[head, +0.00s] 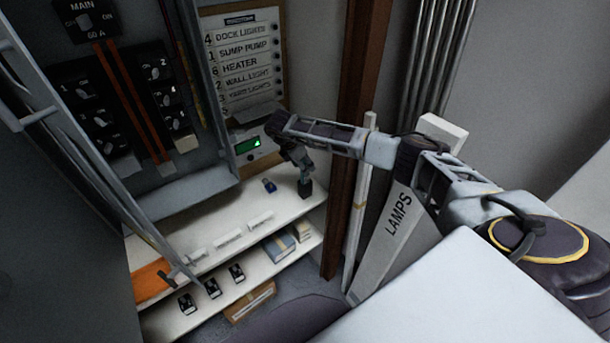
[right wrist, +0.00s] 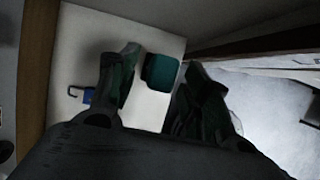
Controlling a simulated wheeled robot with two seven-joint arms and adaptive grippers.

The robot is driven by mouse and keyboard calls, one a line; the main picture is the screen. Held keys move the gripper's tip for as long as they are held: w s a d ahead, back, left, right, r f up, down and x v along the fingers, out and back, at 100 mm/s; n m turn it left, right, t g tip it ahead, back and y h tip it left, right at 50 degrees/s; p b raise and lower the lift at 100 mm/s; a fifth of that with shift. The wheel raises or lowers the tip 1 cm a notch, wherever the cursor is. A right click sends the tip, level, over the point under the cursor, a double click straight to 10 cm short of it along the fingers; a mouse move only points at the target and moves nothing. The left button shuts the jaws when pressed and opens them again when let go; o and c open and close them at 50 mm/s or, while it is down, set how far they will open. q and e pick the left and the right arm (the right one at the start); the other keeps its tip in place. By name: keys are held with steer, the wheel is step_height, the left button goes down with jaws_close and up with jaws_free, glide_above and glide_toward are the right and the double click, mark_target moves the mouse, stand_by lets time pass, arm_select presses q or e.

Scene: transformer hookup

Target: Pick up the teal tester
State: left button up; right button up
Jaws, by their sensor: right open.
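The teal tester (head: 305,188) stands near the right end of the white upper shelf (head: 286,210); it looks dark in the head view. My right gripper (head: 300,166) is just above it, pointing down. In the right wrist view the tester's teal top (right wrist: 161,72) shows in the gap between the two spread fingers of my right gripper (right wrist: 160,88). The gripper is open and empty. I cannot tell whether a finger touches the tester, and its lower part is hidden. My left gripper is not in view.
A blue padlock-like item (head: 269,186) lies left of the tester. A box with a green display (head: 248,146) is behind the shelf. An open breaker panel (head: 130,95) is at the left.

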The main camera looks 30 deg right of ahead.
steer(key=shift+f, duration=0.1)
steer(key=shift+d+p+x, duration=0.2)
steer(key=shift+p+x, duration=0.6)
steer(key=shift+x, duration=1.7)
jaws_close()
steer(key=shift+r, duration=0.25)
steer(key=shift+r+b, duration=0.95)
steer(key=shift+r, duration=3.95)
